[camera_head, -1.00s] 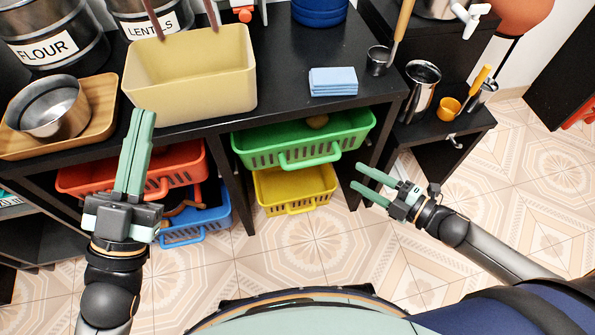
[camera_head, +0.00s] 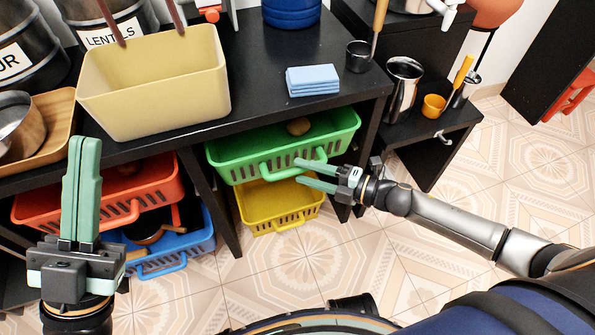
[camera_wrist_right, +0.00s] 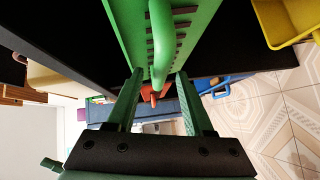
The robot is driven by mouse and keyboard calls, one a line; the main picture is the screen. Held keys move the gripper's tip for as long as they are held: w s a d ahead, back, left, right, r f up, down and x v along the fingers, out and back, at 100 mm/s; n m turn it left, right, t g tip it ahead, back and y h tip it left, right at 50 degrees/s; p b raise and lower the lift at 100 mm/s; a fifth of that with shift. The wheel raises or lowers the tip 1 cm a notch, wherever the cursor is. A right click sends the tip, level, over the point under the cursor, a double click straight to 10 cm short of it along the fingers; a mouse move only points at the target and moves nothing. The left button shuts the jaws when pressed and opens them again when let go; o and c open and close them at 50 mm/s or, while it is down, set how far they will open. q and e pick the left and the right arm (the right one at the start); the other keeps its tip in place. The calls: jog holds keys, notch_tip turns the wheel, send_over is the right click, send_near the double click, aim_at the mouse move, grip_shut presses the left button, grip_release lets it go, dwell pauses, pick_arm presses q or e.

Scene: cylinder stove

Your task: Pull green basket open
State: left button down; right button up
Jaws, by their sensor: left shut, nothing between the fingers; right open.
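The green basket (camera_head: 225,150) sits in the upper shelf slot under the black counter, its front and looped handle (camera_head: 292,166) sticking out a little, with a round brown item inside. My right gripper (camera_head: 298,171) is open at the handle's right part. In the right wrist view the green handle (camera_wrist_right: 160,45) runs down between the spread fingers of the right gripper (camera_wrist_right: 158,78), which are not closed on it. Whether a finger touches it I cannot tell. My left gripper (camera_head: 84,142) is shut and empty, pointing up in front of the red basket (camera_head: 158,190), apart from the green one.
A yellow basket (camera_head: 268,208) is right below the green one. A blue basket (camera_head: 190,244) is under the red one. The counter (camera_head: 255,80) carries a cream bin (camera_head: 150,92) and blue cloths (camera_head: 313,81). The tiled floor in front is free.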

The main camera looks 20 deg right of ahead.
jog(key=shift+x, duration=1.25)
jog(key=shift+c, duration=0.2)
grip_shut()
dwell(0.4)
